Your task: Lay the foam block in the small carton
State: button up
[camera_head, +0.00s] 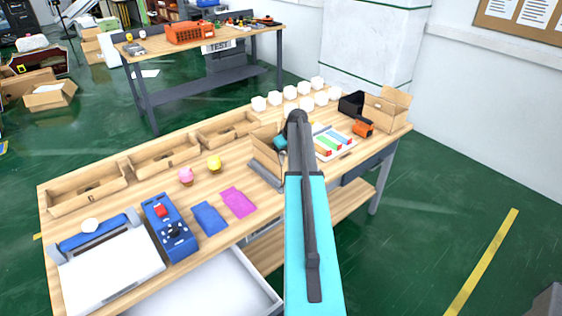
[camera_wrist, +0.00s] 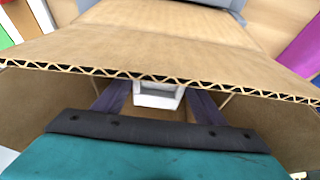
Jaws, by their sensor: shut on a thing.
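The small carton (camera_head: 264,152) stands open on the wooden table, left of my arm; its cardboard (camera_wrist: 160,48) fills much of the wrist view. My gripper (camera_wrist: 157,98) is shut on a white foam block (camera_wrist: 158,99), with one finger on each side of it. The block and fingertips show just below the corrugated edge of a carton flap, partly hidden by it. I cannot tell whether the block touches the carton floor. In the head view my arm hides the block, and only the teal body of my gripper (camera_head: 281,143) shows beside the carton.
Several white blocks (camera_head: 305,103) stand in rows behind. An open carton (camera_head: 386,106), a black box (camera_head: 351,103) and an orange tool (camera_head: 363,128) are at right. Colored strips lie on a white tray (camera_head: 345,148).

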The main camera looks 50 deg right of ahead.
jog(key=shift+f+p, duration=0.45)
jog(key=shift+f, duration=1.05)
jog(key=shift+f, duration=0.15)
jog(key=o, duration=0.7)
jog(key=shift+r, duration=0.25)
jog(key=shift+b+v, duration=1.75)
jog(key=shift+v, duration=4.2)
